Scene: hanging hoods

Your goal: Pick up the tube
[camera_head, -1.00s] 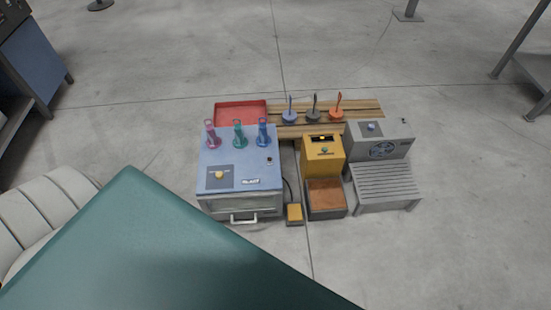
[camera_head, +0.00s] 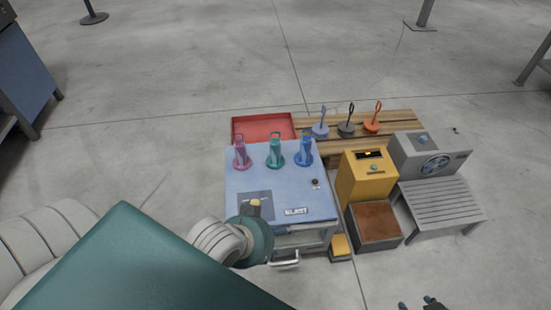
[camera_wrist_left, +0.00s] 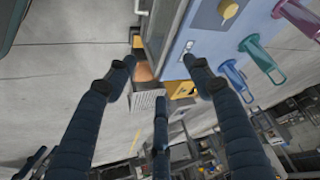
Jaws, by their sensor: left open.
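Three clear tubes stand upright on top of a blue box (camera_head: 300,200): a pink tube (camera_head: 241,153), a teal tube (camera_head: 275,151) and a blue tube (camera_head: 305,150). In the left wrist view the pink tube (camera_wrist_left: 296,14), teal tube (camera_wrist_left: 262,56) and blue tube (camera_wrist_left: 235,76) are right of the fingers. My left gripper (camera_wrist_left: 158,66) is open and empty, its fingers spread. In the head view my left arm's end is by the box's front edge, its fingers mostly hidden. Dark fingertips of my right gripper (camera_head: 418,304) show at the bottom edge.
A red tray (camera_head: 264,117) and weights on a wooden rack (camera_head: 400,118) stand behind the box. A yellow device (camera_head: 366,180) with a brown pad, a yellow pedal (camera_head: 341,246) and a grey fan unit with a slatted bench (camera_head: 440,203) stand to the right.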

